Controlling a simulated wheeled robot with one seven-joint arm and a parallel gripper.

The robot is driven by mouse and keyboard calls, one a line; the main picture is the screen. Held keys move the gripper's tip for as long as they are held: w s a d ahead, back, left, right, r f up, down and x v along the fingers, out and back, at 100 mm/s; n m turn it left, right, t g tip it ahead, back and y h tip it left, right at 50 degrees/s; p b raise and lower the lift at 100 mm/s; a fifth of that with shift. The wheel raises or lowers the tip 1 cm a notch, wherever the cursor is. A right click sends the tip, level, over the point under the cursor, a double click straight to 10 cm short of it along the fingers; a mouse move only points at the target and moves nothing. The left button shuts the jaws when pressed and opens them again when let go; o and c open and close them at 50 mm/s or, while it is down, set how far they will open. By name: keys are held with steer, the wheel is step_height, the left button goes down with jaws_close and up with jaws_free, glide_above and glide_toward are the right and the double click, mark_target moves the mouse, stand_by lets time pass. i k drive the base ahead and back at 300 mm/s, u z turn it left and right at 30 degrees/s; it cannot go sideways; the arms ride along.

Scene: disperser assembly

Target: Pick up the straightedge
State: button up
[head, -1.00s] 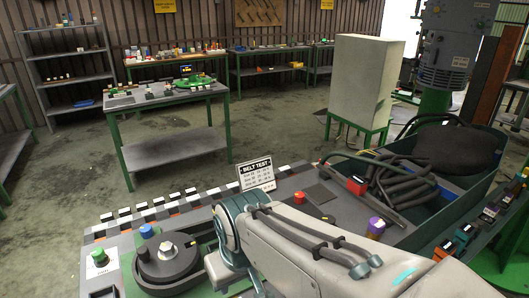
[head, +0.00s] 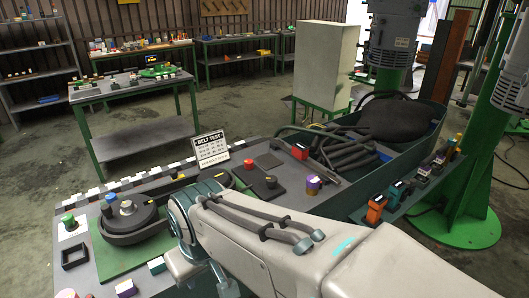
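I cannot single out the straightedge for sure in the head view. The bench (head: 90,222) carries a black-and-white chequered strip (head: 140,180) along its far edge, and a thin dark bar lies near a red block (head: 300,151); I cannot tell whether either is the straightedge. My arm reaches across the lower middle of the picture and hides part of the bench. The arm bends downward near a round dark fixture, and my gripper's fingers do not show.
A round dark fixture (head: 130,222) stands on a green mat (head: 108,262) at left. A "BELT TEST" sign (head: 211,148) stands at the bench's back. A bin (head: 432,125) with dark hoses is at right. Small coloured blocks line the bin's near side, including an orange one (head: 375,210).

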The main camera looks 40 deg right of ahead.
mark_target(300, 151)
steer(key=u, duration=0.6)
steer(key=i, duration=0.25)
steer(key=z, duration=2.15)
steer(key=k, duration=1.2)
steer(key=z, duration=0.6)
steer(key=i, duration=0.6)
steer(key=z, duration=0.55)
steer(key=i, duration=1.15)
steer(key=u, duration=1.05)
steer(key=i, duration=0.75)
steer(key=u, duration=0.8)
